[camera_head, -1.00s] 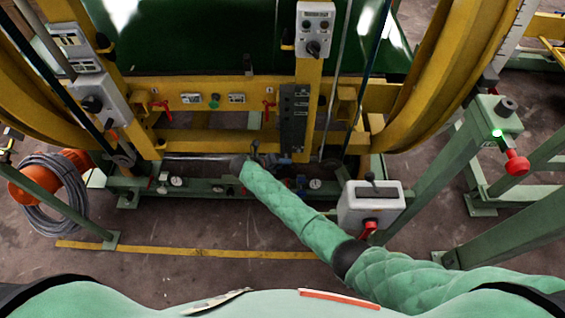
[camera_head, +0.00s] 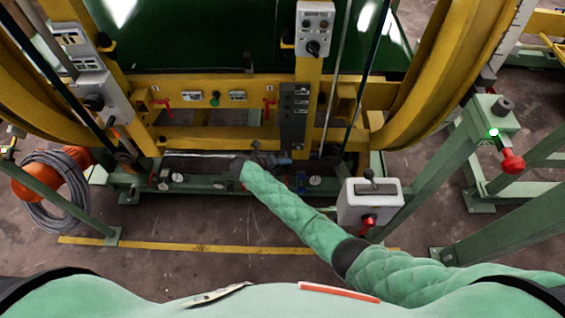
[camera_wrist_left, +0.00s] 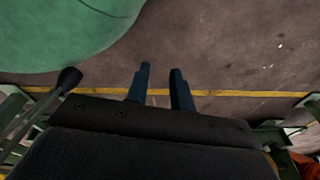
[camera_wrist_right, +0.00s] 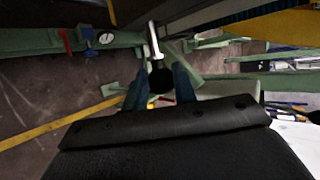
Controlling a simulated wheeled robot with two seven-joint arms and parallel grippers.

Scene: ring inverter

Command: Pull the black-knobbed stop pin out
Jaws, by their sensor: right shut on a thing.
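The stop pin shows in the right wrist view as a black round knob (camera_wrist_right: 160,81) with a bright metal shank (camera_wrist_right: 154,40) running away from it. My right gripper (camera_wrist_right: 159,76) has its two dark fingers on either side of the knob and is shut on it. I cannot tell how deep the shank sits in its hole. In the head view my right gripper (camera_head: 264,157) is low at the machine's front, below the yellow beam, and the pin is too small to make out. My left gripper (camera_wrist_left: 160,72) is open and empty above the floor in the left wrist view.
The yellow ring machine (camera_head: 215,98) stands ahead. A grey box with a red knob (camera_head: 370,203) is right of my right forearm. A green post (camera_head: 450,172) with a lit green lamp and red knob stands farther right. An orange hose reel (camera_head: 38,178) is at left.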

